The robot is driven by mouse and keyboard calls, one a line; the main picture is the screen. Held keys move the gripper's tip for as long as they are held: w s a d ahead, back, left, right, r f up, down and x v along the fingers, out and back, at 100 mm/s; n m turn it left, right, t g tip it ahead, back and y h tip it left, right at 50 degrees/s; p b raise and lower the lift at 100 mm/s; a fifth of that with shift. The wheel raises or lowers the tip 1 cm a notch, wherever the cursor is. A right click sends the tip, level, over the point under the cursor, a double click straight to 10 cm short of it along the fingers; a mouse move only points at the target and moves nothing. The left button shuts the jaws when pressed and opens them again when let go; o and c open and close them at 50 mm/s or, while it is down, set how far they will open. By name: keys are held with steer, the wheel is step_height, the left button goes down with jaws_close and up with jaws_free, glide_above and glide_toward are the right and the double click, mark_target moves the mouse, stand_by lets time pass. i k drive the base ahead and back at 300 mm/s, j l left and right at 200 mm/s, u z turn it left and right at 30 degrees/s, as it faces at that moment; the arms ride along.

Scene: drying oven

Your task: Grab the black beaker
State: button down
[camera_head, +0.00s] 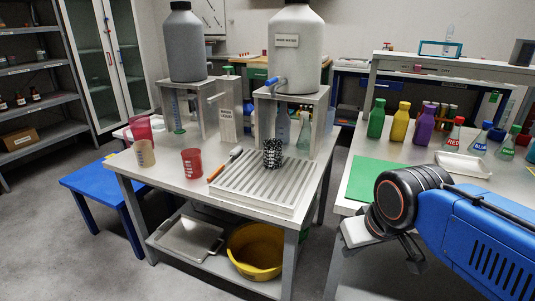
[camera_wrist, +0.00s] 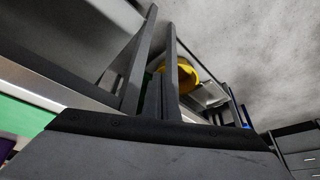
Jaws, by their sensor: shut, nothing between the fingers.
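The black beaker (camera_head: 272,153), speckled with white, stands upright on the ribbed grey rack (camera_head: 258,182) on the middle table in the head view. My gripper (camera_head: 414,262) is low at the right, beside the front of the right-hand table and well apart from the beaker. In the wrist view my gripper's fingers (camera_wrist: 161,22) are shut and hold nothing. The beaker does not show in the wrist view.
A red beaker (camera_head: 192,163) and a tan beaker (camera_head: 144,153) stand left of the rack. A yellow basin (camera_head: 255,251) is on the lower shelf. A green mat (camera_head: 375,178) lies on the right table (camera_head: 345,207).

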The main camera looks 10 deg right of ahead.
mark_target(273, 154)
steer(key=i+j, duration=0.15)
steer(key=j, duration=0.2)
steer(key=i+j, duration=0.2)
steer(key=j, duration=0.2)
steer(key=i+j, duration=0.15)
steer(key=j, duration=0.2)
steer(key=i+j+z, duration=0.1)
steer(key=z, duration=1.35)
steer(key=l+z, duration=0.1)
steer(key=z, duration=0.15)
steer(key=k, duration=0.05)
